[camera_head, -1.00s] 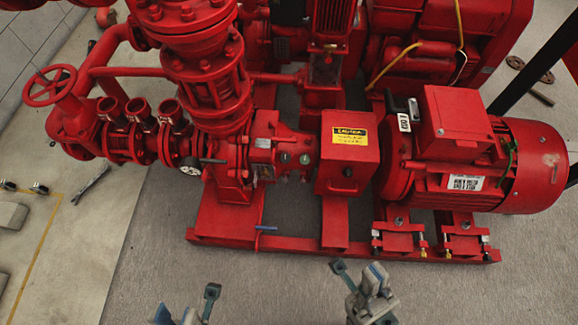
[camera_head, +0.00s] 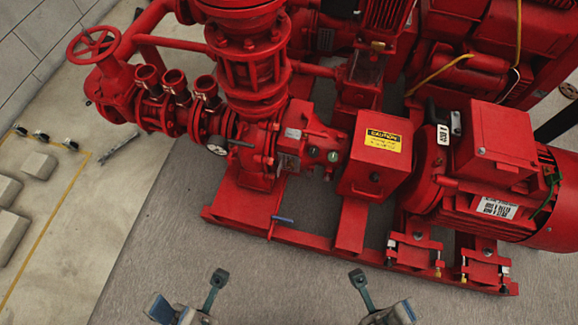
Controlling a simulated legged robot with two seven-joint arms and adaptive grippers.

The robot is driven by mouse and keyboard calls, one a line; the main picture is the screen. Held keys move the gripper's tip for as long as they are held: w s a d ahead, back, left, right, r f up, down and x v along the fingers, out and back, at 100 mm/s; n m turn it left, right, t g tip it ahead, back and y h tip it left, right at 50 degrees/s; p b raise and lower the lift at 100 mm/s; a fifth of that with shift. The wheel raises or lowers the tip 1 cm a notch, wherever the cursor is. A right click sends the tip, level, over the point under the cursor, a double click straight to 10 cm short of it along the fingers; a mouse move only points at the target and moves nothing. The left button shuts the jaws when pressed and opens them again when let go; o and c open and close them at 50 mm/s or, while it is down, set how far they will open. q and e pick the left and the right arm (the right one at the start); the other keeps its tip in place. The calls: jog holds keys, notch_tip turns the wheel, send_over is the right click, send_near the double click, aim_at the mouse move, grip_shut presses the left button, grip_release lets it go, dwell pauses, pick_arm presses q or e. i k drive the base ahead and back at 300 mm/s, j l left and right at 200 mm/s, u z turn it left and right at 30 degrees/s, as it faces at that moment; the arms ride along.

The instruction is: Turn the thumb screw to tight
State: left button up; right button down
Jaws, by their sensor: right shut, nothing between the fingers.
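I cannot tell for sure which part is the thumb screw. Small brass-tipped screws (camera_head: 438,268) stand at the motor's mounting feet on the right of the red base frame (camera_head: 330,250). A small blue lever (camera_head: 284,220) sticks out from the front of the base. My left gripper (camera_head: 190,296) is at the bottom edge, left of centre, and partly cut off; its jaw state is unclear. My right gripper (camera_head: 381,297) is at the bottom edge, right of centre, shut and empty. Both are apart from the pumpset.
A red motor (camera_head: 490,190) is on the right, with a red box with a yellow label (camera_head: 378,150) beside it. Grey floor (camera_head: 285,285) lies clear before the base. Pale blocks (camera_head: 38,164) lie far left.

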aim_at(290, 164)
jog(key=i+j+z, duration=0.1)
jog(key=j, duration=0.2)
jog(key=i+j, duration=0.15)
jog(key=j, duration=0.15)
jog(key=i+j+z, duration=0.15)
jog(key=j, duration=0.15)
jog(key=z, duration=1.3)
